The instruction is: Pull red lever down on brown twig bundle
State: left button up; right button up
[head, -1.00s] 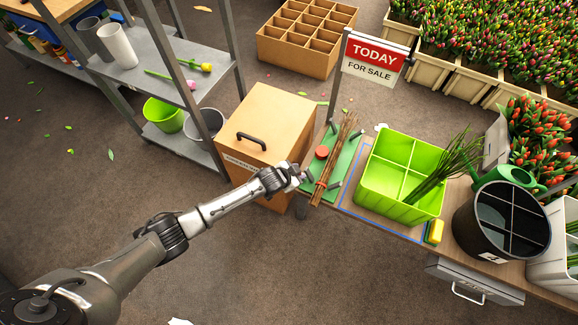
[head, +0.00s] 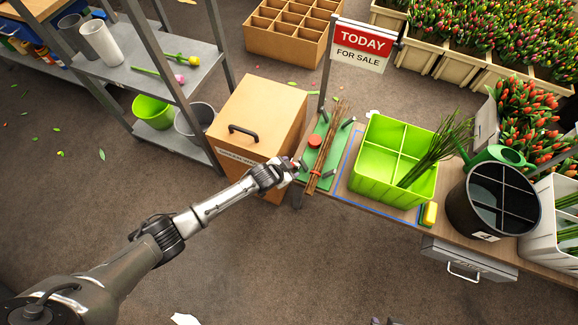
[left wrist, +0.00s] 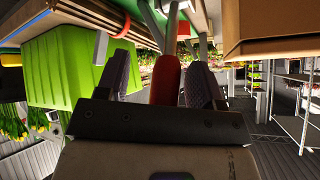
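The brown twig bundle (head: 326,150) lies upright in the picture on a green board (head: 332,152) with grey posts, with a red band (head: 315,173) around its lower part. A round red knob (head: 314,141) sits beside it. My left gripper (head: 293,167) is just left of the bundle's lower end, at the board's edge. In the left wrist view, the red lever (left wrist: 166,80) stands between the two fingers of my left gripper (left wrist: 160,85). A gap shows on the lever's left side; the right finger is very close. The lever is mostly hidden in the head view.
A brown box (head: 265,105) with a black handle stands left of the board. A green divided crate (head: 365,185) with stems is on the right. A sign (head: 361,45) rises behind the bench. A black bucket (head: 475,215) stands further right.

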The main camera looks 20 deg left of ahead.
pick_arm(q)
jog(key=shift+w+r, duration=0.2)
jog(key=shift+w, duration=0.1)
jog(key=shift+s+a+r+p, duration=0.15)
jog(key=shift+s+r+p, duration=0.1)
jog(key=shift+r+p, duration=0.15)
jog(key=p+v, duration=0.5)
jog(key=v, duration=0.7)
jog(key=shift+s+p, duration=0.35)
jog(key=shift+s, duration=0.15)
jog(key=shift+r, duration=0.1)
jog(key=shift+a, duration=0.1)
